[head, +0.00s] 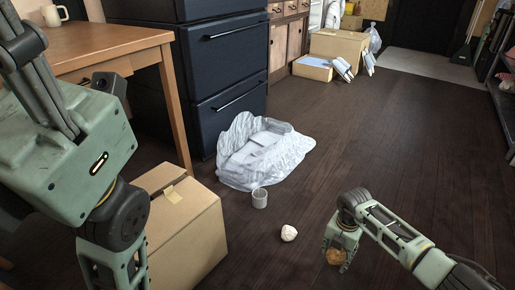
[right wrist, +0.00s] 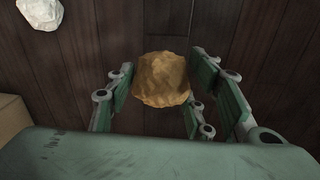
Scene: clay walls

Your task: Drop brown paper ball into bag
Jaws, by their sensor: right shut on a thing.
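The brown paper ball (head: 334,257) is held in my right gripper (head: 340,262), low over the dark floor at the lower right of the head view. In the right wrist view the crumpled brown ball (right wrist: 161,79) sits between the fingers of the right gripper (right wrist: 160,88). The white plastic bag (head: 262,152) lies slumped on the floor in front of the dark cabinet, up and left of my right gripper and apart from it. Its opening is hard to make out. My left arm stands at the left, but its gripper fingers do not show.
A white paper ball (head: 289,233) lies on the floor left of my right gripper. A cardboard box (head: 186,235) and a wooden table (head: 104,50) are at left. The floor (head: 400,140) at right is clear.

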